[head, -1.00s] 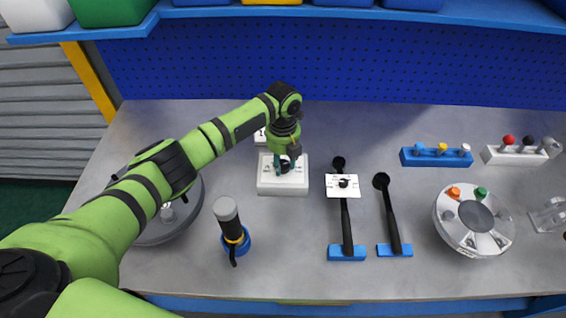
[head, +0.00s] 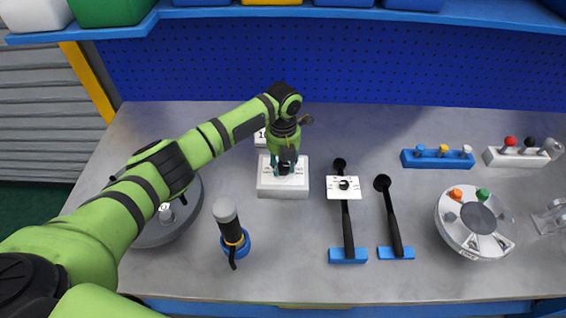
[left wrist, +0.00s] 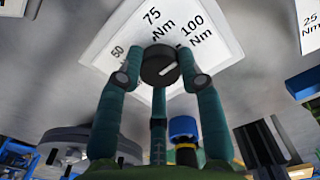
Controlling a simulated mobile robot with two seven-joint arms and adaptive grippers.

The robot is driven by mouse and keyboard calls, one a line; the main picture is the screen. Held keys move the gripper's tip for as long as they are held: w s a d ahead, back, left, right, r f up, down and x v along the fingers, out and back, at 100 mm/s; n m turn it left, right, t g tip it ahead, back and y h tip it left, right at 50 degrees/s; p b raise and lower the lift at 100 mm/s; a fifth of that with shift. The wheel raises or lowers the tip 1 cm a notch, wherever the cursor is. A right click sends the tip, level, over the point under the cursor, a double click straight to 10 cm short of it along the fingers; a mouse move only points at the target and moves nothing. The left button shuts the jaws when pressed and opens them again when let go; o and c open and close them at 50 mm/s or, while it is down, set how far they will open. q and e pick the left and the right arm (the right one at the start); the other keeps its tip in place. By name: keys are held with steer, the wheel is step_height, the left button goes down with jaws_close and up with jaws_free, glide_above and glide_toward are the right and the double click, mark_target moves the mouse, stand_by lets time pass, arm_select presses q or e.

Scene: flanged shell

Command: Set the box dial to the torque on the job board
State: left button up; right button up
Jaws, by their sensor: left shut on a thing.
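The white box (head: 283,189) stands on the bench at the middle. In the left wrist view, its face (left wrist: 125,32) carries the marks 50, 75 Nm and 100 Nm. Its round black dial (left wrist: 160,66) has a white pointer line slanting up to the right, roughly toward the 100 Nm side. My left gripper (left wrist: 160,78) is shut on the dial, with fingers around its rim; it also shows in the head view (head: 285,165). A white card (head: 261,137) behind the box is partly hidden by my arm. A card at the wrist view's right edge (left wrist: 312,32) shows "25 Nm", cut off by the frame.
Two black wrenches (head: 347,225) (head: 393,220) lie right of the box, one under a white plate (head: 343,187). A grey round shell (head: 160,232) is partly behind my arm. A round fixture (head: 474,222) stands right.

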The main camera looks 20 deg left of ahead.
mark_target(283, 165)
arm_select(q)
steer(key=o, duration=1.1)
steer(key=shift+w, duration=0.1)
steer(key=shift+o, duration=0.2)
steer(key=shift+r, duration=0.1)
step_height(283, 165, up, 12)
